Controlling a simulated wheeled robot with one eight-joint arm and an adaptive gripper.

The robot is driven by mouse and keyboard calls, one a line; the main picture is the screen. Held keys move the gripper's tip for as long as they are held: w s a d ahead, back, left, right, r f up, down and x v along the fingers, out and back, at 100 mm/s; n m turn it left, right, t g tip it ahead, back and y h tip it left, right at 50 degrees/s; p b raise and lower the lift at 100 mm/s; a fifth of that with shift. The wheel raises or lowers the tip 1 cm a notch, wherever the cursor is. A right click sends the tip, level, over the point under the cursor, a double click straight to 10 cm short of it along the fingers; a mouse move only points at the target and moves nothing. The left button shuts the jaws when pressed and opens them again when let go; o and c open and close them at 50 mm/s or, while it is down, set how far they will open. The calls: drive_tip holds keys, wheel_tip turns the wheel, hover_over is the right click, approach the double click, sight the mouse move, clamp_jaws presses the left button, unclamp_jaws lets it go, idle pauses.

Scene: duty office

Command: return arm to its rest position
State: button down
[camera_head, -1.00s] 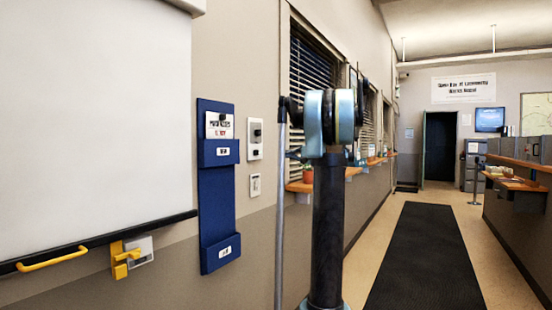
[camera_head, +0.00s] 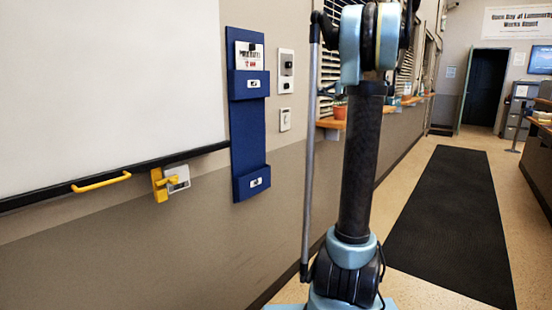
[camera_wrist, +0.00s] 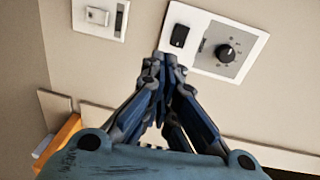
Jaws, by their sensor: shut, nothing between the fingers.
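My gripper (camera_wrist: 168,68) shows in the wrist view, its blue-grey fingers drawn together with nothing between the tips. The tips appear in front of the wall, by the lower left edge of a white control plate (camera_wrist: 218,45) with a black switch and a dial. I cannot tell the exact gap to the wall. In the head view my arm (camera_head: 362,160) stands upright right of centre, its upper joint cut by the top edge. My gripper is not visible there.
The head view shows a whiteboard (camera_head: 100,80) with a yellow handle (camera_head: 101,182), a blue wall holder (camera_head: 249,125) and the control plate (camera_head: 286,72). An orange ledge (camera_head: 330,123) with a plant pot (camera_head: 340,112) is behind my arm. A black floor mat (camera_head: 445,220) lies clear at right.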

drive_tip(key=s+a+f+n+g+h, duration=0.25)
drive_tip(key=s+a+f, duration=0.35)
drive_tip(key=s+f, duration=0.45)
drive_tip(key=s+a+f+n+g+h, duration=0.2)
drive_tip(key=s+a+f+g, duration=0.2)
drive_tip(key=s+a+f, duration=0.65)
drive_tip(key=s+d+f+n+g+h, duration=0.1)
drive_tip(key=s+d+f+h, duration=0.3)
drive_tip(key=s+f, duration=0.6)
drive_tip(key=s+d+f+n+g+h, duration=0.1)
drive_tip(key=s+d+f+n+h, duration=0.1)
drive_tip(key=s+d+f+h, duration=0.2)
drive_tip(key=s+d+f, duration=0.1)
drive_tip(key=s+f, duration=0.2)
drive_tip(key=s, duration=0.3)
drive_tip(key=s+d+f, duration=0.2)
drive_tip(key=s+f, duration=0.2)
drive_tip(key=s, duration=0.3)
drive_tip(key=shift+d+n, duration=0.15)
drive_tip(key=shift+n, duration=0.2)
drive_tip(key=shift+g, duration=0.25)
drive_tip(key=shift+w+f, duration=0.25)
drive_tip(key=shift+w, duration=0.1)
drive_tip(key=c, duration=2.4)
unclamp_jaws()
